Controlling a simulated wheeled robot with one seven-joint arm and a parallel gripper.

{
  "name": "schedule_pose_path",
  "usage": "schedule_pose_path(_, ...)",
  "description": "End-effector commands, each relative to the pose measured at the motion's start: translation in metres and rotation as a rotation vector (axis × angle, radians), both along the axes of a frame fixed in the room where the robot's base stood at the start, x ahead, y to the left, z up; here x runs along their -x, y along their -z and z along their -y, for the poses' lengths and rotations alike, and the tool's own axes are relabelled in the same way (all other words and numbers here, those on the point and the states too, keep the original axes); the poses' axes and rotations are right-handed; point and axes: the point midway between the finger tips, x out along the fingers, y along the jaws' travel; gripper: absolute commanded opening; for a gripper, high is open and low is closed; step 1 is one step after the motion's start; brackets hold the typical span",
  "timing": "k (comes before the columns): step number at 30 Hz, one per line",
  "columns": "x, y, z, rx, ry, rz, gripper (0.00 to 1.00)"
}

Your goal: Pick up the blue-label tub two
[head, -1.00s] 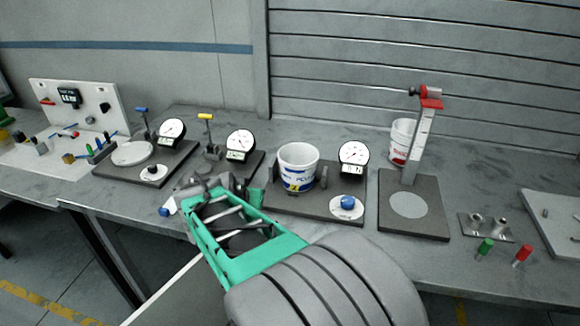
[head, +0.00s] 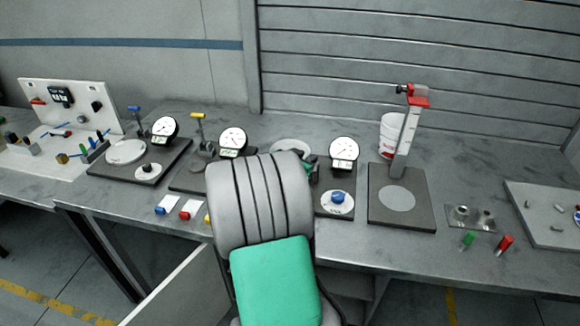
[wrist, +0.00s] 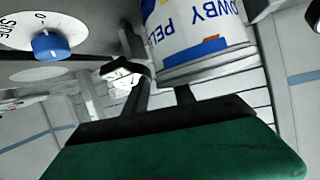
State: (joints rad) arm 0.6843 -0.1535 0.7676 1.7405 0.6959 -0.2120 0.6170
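The blue-label tub (head: 290,146) stands at the middle station. In the head view only its pale rim shows above my arm, which hides its body. In the wrist view the tub (wrist: 200,30) is close and upside down in the picture, with blue print on white and a strip of orange. My gripper (wrist: 175,140) shows there as a green body with a dark edge, right by the tub's rim side. A green bit of my gripper (head: 309,167) shows at the tub's right in the head view. Its fingertips are not clearly visible, and contact cannot be told.
A blue dial knob (head: 338,197) and a gauge (head: 344,153) are right of the tub. Another gauge (head: 233,141) is at left. A red-topped stand (head: 411,130) and a red-label tub (head: 389,134) are further right. Small coloured pieces lie along the front edge.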

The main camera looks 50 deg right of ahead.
Motion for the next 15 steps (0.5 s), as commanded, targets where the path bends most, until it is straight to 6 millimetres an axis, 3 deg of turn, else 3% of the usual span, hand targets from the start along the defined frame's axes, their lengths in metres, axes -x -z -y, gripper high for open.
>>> schedule_pose_path(11, 0.0001, 0.0000, -0.0004, -0.001, 0.000, -0.001, 0.00)
schedule_pose_path(15, 0.0001, 0.0001, -0.0005, -0.001, 0.000, -0.001, 0.00)
